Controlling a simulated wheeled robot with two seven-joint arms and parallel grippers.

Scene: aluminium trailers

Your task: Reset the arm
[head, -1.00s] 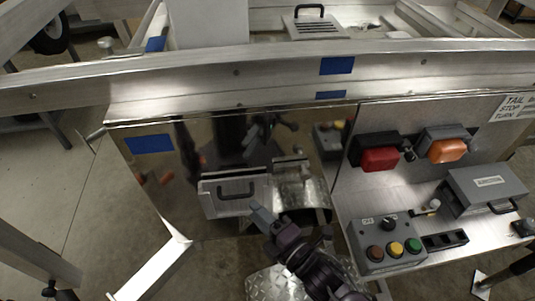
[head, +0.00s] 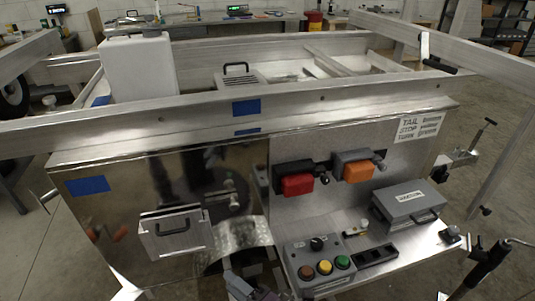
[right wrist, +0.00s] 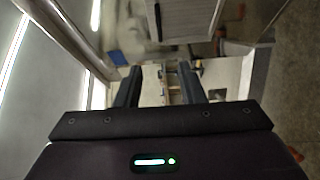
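My right gripper (head: 240,284) shows at the bottom edge of the head view, below the polished trailer panel and left of the button box. Most of its arm is out of the frame. In the right wrist view my right gripper (right wrist: 160,75) has its two dark fingers apart with nothing held between them. My left gripper is not in view.
A grey button box (head: 320,266) and a grey lidded case (head: 408,204) sit on the metal shelf at right. A handled grey box (head: 176,234) is on the polished panel. Red (head: 297,184) and orange (head: 358,171) lamps are above. Trailer rails cross behind.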

